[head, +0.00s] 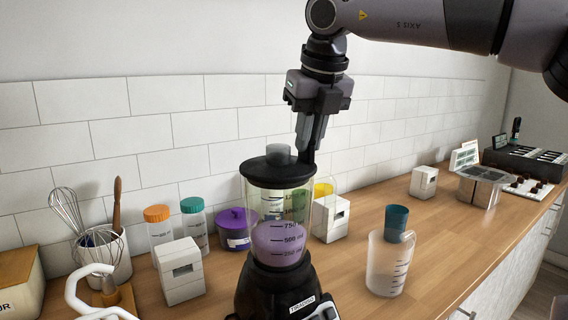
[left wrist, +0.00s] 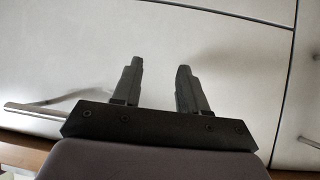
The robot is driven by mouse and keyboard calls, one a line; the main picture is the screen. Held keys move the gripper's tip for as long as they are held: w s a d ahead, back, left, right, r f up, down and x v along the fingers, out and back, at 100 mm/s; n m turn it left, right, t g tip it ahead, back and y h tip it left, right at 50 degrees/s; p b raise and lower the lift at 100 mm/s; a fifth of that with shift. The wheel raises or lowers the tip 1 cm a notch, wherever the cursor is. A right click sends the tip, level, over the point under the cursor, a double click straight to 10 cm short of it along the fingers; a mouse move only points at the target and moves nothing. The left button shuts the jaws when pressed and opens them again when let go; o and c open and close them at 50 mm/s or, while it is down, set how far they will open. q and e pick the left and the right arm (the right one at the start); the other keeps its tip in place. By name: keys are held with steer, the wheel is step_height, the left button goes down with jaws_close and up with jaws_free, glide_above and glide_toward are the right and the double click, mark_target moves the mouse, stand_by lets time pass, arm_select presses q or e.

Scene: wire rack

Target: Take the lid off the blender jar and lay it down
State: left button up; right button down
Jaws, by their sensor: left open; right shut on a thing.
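The blender jar (head: 282,215) is clear with purple contents and stands upright on its black base (head: 275,288). The black lid (head: 262,170) sits on top of the jar, with a grey cap (head: 278,153) at its middle. My right gripper (head: 306,155) comes down from above and is shut on the lid at its right rear side. The exact grip is partly hidden behind the fingers. My left gripper (left wrist: 160,70) is open and empty in the left wrist view, in front of a white cabinet front; the head view does not show it.
A measuring jug (head: 386,268) with a teal cup (head: 396,222) stands right of the blender. Orange-lidded (head: 160,230) and green-lidded (head: 195,225) jars, a purple pot (head: 236,240) and white boxes crowd the left and back. Bare wooden counter (head: 450,232) lies right of the jug.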

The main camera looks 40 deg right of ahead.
steer(key=shift+r+p, duration=0.7)
steer(key=shift+r, duration=0.45)
stand_by(0.4)
steer(key=shift+r, duration=0.65)
stand_by(0.7)
steer(key=shift+r, duration=2.45)
steer(key=shift+f, duration=0.1)
